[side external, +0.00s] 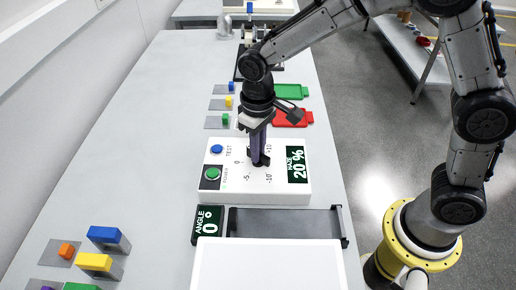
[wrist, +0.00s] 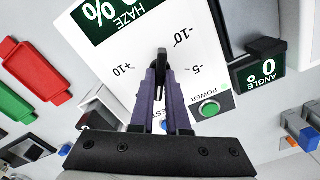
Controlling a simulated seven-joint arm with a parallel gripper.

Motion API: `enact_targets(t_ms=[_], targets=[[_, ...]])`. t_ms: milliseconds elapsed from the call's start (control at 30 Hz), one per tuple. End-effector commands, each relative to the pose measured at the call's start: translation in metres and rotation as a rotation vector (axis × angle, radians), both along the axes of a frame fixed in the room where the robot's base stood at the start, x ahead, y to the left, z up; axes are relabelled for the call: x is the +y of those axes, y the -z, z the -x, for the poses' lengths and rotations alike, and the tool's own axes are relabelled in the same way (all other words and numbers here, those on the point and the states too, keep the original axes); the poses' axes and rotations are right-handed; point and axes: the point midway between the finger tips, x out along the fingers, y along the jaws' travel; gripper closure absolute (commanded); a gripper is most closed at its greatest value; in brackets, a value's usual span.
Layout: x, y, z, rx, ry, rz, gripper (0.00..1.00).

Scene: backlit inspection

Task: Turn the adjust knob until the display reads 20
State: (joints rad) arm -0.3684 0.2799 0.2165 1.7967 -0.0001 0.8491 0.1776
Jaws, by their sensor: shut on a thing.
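My gripper (side external: 258,160) is shut on the black adjust knob on top of the white instrument box (side external: 290,199); its purple fingers also show in the wrist view (wrist: 161,85), pointing at the knob (wrist: 162,58). Scale marks including -10, -5, 0 and +10 surround the knob, which is partly hidden by the fingers. The haze display (side external: 297,165) reads 20 %. In the wrist view the same display (wrist: 110,15) is cut off at the edge. The box also has a green power button (side external: 212,173) and a blue test button (side external: 216,149).
A dark angle fixture (side external: 285,222) with a display (side external: 207,220) reading 0° stands in front of the box, and a white panel (side external: 268,268) lies nearer. Red (side external: 293,118) and green (side external: 290,91) trays lie behind. Small coloured blocks stand at left; the table's left middle is clear.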

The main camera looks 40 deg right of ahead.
Motion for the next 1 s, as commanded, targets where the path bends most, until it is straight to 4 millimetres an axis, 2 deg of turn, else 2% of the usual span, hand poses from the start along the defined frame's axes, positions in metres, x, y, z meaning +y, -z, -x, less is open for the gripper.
enact_targets(t_ms=[200,500,1000], targets=[[0.0000,-0.0016,-0.0005,-0.003,0.188,-0.001,1.00],[-0.0001,-0.0019,-0.0005,-0.003,0.370,-0.001,1.00],[-0.0003,-0.0021,-0.0008,-0.004,0.455,-0.001,1.00]])
